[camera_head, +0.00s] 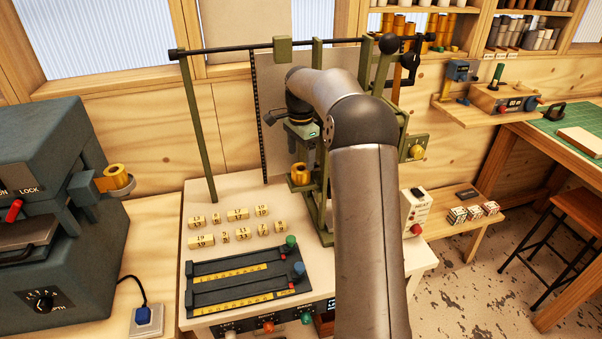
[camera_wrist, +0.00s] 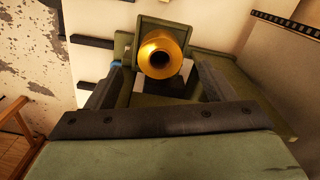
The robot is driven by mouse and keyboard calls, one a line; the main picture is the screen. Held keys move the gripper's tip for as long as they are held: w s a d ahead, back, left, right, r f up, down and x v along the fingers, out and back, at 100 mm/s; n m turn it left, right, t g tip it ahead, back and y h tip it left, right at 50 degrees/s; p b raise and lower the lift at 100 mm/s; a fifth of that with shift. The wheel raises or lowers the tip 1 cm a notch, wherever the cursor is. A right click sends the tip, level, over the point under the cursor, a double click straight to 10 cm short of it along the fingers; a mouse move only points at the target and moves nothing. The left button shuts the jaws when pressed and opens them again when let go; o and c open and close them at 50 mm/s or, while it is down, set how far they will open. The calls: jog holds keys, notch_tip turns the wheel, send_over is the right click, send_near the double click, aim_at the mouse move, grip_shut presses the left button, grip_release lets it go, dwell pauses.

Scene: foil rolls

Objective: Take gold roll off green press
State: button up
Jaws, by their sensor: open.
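The gold roll (camera_head: 300,174) sits on the green press (camera_head: 323,205), in the middle of the head view, below my wrist. In the wrist view the gold roll (camera_wrist: 160,57) shows its dark open core towards the camera, against a green part of the press (camera_wrist: 133,43). My gripper (camera_wrist: 159,70) is open, with one dark finger on each side of the roll in the picture. A gap shows between each finger and the roll. Whether the fingertips reach the roll's depth I cannot tell. My arm hides part of the press in the head view.
Another gold roll (camera_head: 116,177) sits on the grey machine (camera_head: 60,190) at left. Several numbered blocks (camera_head: 237,214) and a dark tray (camera_head: 250,277) lie on the pale bench (camera_head: 178,243). The press's posts and top bar (camera_head: 225,48) stand close around my arm.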

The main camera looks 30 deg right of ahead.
aim_at(301, 168)
jog(key=shift+f+p, duration=0.55)
jog(key=shift+f, duration=2.5)
jog(key=c, duration=1.1)
